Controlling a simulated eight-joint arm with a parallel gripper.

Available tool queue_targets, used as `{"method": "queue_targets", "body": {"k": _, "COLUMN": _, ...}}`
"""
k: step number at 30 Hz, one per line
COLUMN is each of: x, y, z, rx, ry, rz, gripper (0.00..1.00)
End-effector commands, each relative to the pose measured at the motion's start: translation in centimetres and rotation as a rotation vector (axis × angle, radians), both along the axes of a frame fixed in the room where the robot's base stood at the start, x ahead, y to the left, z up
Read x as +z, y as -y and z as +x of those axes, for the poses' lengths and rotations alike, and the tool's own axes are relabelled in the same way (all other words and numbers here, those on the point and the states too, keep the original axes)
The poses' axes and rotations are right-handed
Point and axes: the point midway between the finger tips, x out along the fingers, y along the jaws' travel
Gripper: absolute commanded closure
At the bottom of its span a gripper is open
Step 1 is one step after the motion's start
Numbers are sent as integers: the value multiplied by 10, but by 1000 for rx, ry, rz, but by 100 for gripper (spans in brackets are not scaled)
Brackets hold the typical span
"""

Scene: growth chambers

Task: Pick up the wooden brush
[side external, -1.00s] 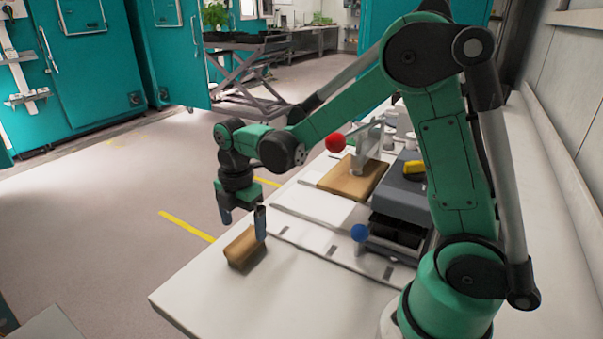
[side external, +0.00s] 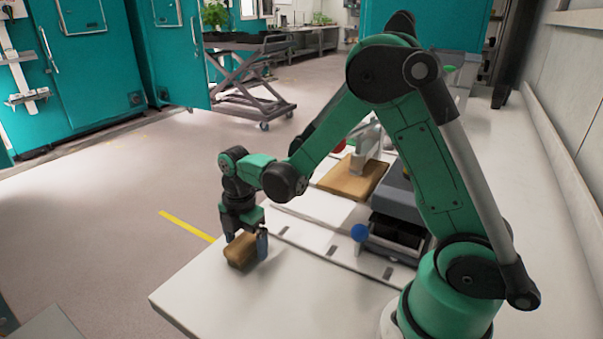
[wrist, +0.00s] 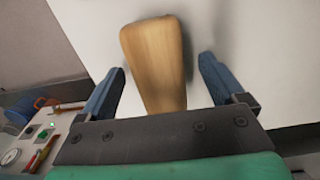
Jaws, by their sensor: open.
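The wooden brush (side external: 240,250) is a brown block lying on the white table near its left edge. In the wrist view the brush (wrist: 155,60) shows its light wood top between my two blue fingers. My gripper (side external: 246,246) points down at the brush, one finger on each side of it. It also shows open in the wrist view (wrist: 161,82), with a gap between each finger and the wood. The brush's near end is hidden by the gripper body in the wrist view.
A blue ball (side external: 360,232) stands beside a dark grey device to the right. A wooden board (side external: 352,182) with a metal stand lies further back. The table front (side external: 220,300) is clear. The table's left edge is close to the brush.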

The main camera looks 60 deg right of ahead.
Motion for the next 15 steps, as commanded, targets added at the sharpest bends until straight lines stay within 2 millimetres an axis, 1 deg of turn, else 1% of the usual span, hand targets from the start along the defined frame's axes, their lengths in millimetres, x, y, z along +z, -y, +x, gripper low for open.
{"method": "queue_targets", "body": {"k": 13, "x": -3, "y": 0, "z": 0, "rx": 0, "ry": 0, "rz": 0, "gripper": 11}}
{"method": "queue_targets", "body": {"k": 14, "x": -3, "y": 0, "z": 0, "rx": 0, "ry": 0, "rz": 0, "gripper": 16}}
{"method": "queue_targets", "body": {"k": 15, "x": -3, "y": 0, "z": 0, "rx": 0, "ry": 0, "rz": 0, "gripper": 28}}
